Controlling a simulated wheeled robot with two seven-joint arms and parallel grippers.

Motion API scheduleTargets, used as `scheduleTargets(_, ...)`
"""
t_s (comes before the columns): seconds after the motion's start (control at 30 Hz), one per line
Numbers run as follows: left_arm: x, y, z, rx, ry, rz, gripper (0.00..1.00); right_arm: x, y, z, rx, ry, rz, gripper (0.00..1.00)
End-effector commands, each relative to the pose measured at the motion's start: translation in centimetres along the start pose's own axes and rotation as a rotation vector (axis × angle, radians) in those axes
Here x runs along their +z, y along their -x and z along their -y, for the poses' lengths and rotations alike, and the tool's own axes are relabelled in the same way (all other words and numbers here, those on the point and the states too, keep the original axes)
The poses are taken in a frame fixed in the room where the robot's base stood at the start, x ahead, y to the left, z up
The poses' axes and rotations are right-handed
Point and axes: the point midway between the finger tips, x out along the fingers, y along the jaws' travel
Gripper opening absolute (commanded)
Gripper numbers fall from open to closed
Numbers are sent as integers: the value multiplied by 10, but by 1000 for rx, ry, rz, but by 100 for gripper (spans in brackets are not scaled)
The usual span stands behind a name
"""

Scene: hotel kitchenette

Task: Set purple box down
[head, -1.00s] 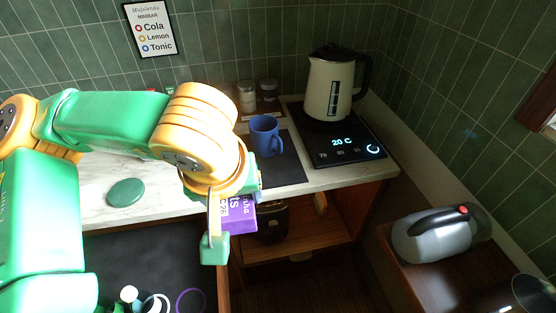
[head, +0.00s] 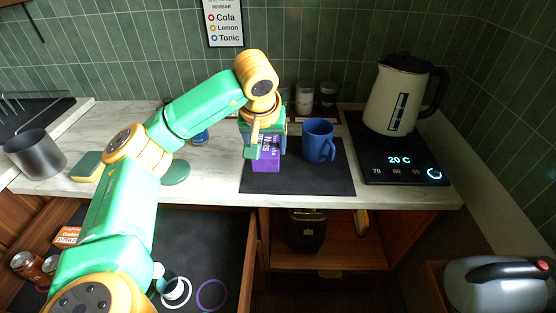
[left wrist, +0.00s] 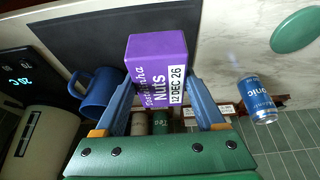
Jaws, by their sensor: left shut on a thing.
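The purple box (head: 266,165), labelled as nuts with a date, is in my left gripper (head: 267,150). The left gripper is shut on it, and the left wrist view shows the box (left wrist: 157,58) between the two blue-grey fingers. In the head view the box is over the left part of the dark mat (head: 310,180) on the counter, left of the blue mug (head: 318,141). I cannot tell whether its underside touches the mat. The gripper hides part of the box. My right gripper is not in view.
A kettle (head: 398,95) stands on its lit base at the right. Jars (head: 304,98) stand behind the mug. A blue can (left wrist: 258,102) and a green disc (head: 176,172) are left of the mat. An open drawer (head: 215,245) is below. The mat's front right is bare.

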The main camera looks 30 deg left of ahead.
Motion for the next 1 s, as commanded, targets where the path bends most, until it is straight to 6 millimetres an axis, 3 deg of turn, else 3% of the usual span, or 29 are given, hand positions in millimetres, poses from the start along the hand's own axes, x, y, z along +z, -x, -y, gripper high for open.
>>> scheduleTargets(0.1,-7,-27,-8,-2,0,3,0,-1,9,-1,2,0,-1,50)
scheduleTargets(0.27,-13,-51,-16,-2,1,2,0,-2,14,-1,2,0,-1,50)
scheduleTargets(0.4,-2,-72,-14,-1,0,1,0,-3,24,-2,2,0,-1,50)
scheduleTargets(0.77,1,-81,-15,1,1,-2,0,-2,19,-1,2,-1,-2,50)
scheduleTargets(0.8,1,-81,-15,1,1,-2,77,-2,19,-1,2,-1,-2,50)
scheduleTargets(0.9,1,-80,-15,1,1,-1,100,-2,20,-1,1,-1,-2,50)
scheduleTargets(1.0,1,-80,-15,1,1,-1,100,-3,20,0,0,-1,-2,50)
